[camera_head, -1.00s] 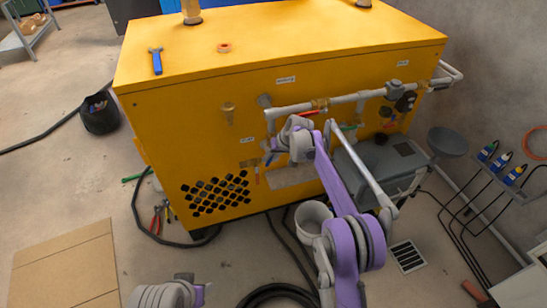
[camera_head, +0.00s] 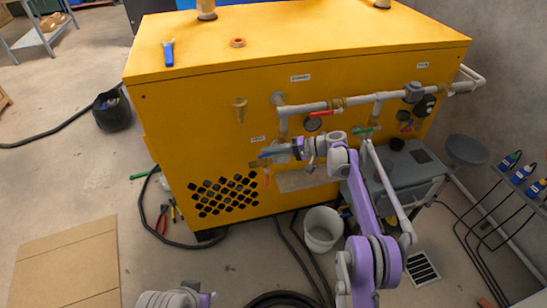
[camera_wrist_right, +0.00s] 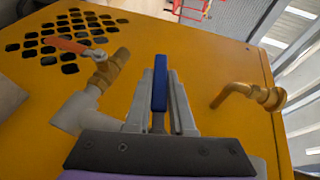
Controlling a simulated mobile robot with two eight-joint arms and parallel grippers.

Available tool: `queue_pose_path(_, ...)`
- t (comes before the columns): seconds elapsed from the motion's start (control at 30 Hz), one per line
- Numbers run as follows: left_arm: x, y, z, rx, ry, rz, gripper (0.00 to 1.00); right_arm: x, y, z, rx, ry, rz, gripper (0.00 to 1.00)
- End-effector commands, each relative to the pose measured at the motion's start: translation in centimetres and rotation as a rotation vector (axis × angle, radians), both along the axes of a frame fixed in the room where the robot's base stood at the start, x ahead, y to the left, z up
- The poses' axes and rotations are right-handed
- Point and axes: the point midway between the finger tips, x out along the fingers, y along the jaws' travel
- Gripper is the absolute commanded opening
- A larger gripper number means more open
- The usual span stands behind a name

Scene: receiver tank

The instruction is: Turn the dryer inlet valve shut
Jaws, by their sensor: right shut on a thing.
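A blue lever handle (camera_head: 272,154) is on the front of the yellow cabinet, below the left end of the grey pipe. My right gripper (camera_head: 283,150) is shut on it, reaching in from the right. In the right wrist view the blue handle (camera_wrist_right: 159,90) stands between the two fingers of the gripper (camera_wrist_right: 160,105). The labels are too small to read, so I cannot tell by name which is the dryer inlet valve. The valve body behind the handle is largely hidden by my gripper.
An orange-red lever (camera_head: 267,178) hangs just below the blue one. A red lever (camera_head: 322,113) and a green lever (camera_head: 364,130) are on the pipework. A brass tap (camera_head: 240,108) sticks out to the left. A white bucket (camera_head: 322,229) stands on the floor below.

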Motion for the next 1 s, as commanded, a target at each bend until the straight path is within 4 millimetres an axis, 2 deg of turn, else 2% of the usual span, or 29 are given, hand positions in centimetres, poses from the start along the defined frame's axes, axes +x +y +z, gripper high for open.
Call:
queue_pose_path(0.1,0.1,0.0,-1.3,0.0,0.005,0.0,0.5,0.0,0.1,0.1,0.088,0.029,0.0,0.0)
queue_pose_path(0.4,0.3,0.0,-3.1,0.0,0.011,0.0,0.5,-0.1,0.2,1.2,0.245,0.081,0.0,0.0)
queue_pose_path(1.0,0.3,0.0,-3.6,0.0,0.012,0.0,0.5,-0.1,0.3,1.9,0.31,0.102,0.0,0.0)
